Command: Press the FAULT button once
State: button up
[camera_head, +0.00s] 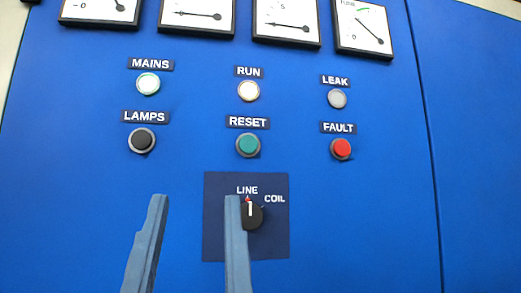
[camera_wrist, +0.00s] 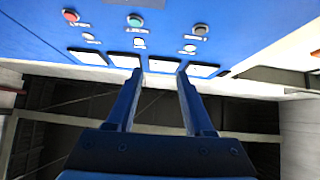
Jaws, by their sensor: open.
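The FAULT button (camera_head: 341,149) is a round red button under its FAULT label, on the right of the blue panel in the head view. It also shows as a small red disc at the upper left of the wrist view (camera_wrist: 70,15). My gripper (camera_head: 196,200) is open and empty, its two fingers apart. In the head view the fingertips appear to the left of and below the FAULT button, one finger overlapping the selector knob. The wrist view shows both fingers (camera_wrist: 160,75) pointing toward the gauge row. The gap between fingertips and panel is hard to judge.
A green RESET button (camera_head: 248,145) and a black LAMPS button (camera_head: 142,140) share the row. Above are the lit MAINS (camera_head: 148,84) and RUN (camera_head: 248,91) lamps and the grey LEAK lamp (camera_head: 337,98). A LINE/COIL selector (camera_head: 253,215) sits below. Gauges line the top.

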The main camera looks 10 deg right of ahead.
grip_shut()
dwell(1.4)
